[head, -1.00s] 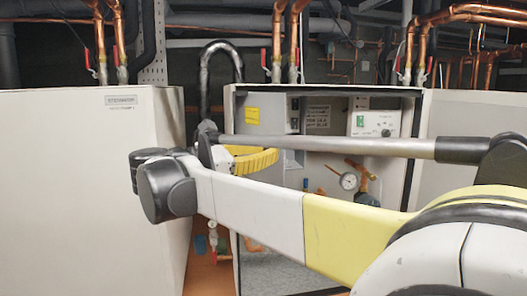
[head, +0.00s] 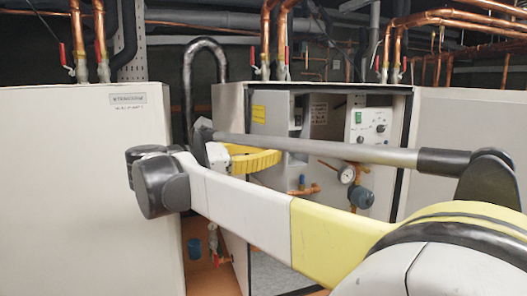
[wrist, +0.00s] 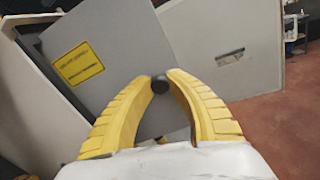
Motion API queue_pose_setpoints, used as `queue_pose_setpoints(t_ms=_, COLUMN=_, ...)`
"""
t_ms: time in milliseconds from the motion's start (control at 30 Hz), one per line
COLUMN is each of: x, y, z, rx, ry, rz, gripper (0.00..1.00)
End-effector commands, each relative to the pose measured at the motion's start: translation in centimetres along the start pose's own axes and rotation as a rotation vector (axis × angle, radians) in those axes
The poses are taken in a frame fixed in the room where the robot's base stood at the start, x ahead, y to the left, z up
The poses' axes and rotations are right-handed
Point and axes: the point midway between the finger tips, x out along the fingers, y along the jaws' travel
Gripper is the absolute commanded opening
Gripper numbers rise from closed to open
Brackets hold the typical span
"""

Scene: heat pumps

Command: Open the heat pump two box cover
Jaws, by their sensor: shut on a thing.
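Heat pump two appears to be the open-fronted pale cabinet (head: 229,115) in the middle of the head view. Inside its left part is a grey box cover (head: 275,135) with a yellow label. In the wrist view the grey cover (wrist: 115,45) looks flat, and its label is at the left. My gripper (wrist: 160,78) has its yellow fingers closed around a small dark knob (wrist: 159,86) at the cover's edge. In the head view my gripper (head: 252,160) shows side-on in front of the cover, and the knob is hidden there.
A closed pale cabinet (head: 85,190) stands at the left. A gauge (head: 345,173), valves and a white control panel (head: 368,126) sit in the open cabinet's right part. Copper pipes (head: 460,20) run overhead. The wrist view shows reddish floor (wrist: 275,130) at the right.

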Motion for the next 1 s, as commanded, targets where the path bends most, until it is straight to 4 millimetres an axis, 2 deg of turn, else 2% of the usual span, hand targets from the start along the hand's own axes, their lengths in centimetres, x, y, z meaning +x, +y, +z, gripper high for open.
queue_pose_setpoints(t_ms=167, x=0.0, y=-0.1, z=-0.1, rx=0.000, ry=0.002, rz=-0.002, gripper=0.00)
queue_pose_setpoints(t_ms=200, x=0.0, y=-0.1, z=-0.1, rx=0.000, ry=0.002, rz=-0.002, gripper=0.27)
queue_pose_setpoints(t_ms=267, x=0.0, y=-0.1, z=-0.1, rx=0.000, ry=0.001, rz=-0.002, gripper=0.43)
queue_pose_setpoints(t_ms=533, x=0.0, y=0.0, z=0.0, rx=0.000, ry=0.000, rz=-0.001, gripper=0.43)
queue_pose_setpoints(t_ms=667, x=-0.8, y=0.0, z=0.0, rx=0.000, ry=0.000, rz=0.000, gripper=0.43)
queue_pose_setpoints(t_ms=767, x=-2.4, y=0.1, z=-0.1, rx=0.000, ry=0.001, rz=0.002, gripper=0.43)
queue_pose_setpoints(t_ms=1000, x=-7.8, y=0.1, z=-0.1, rx=0.000, ry=0.001, rz=0.002, gripper=0.43)
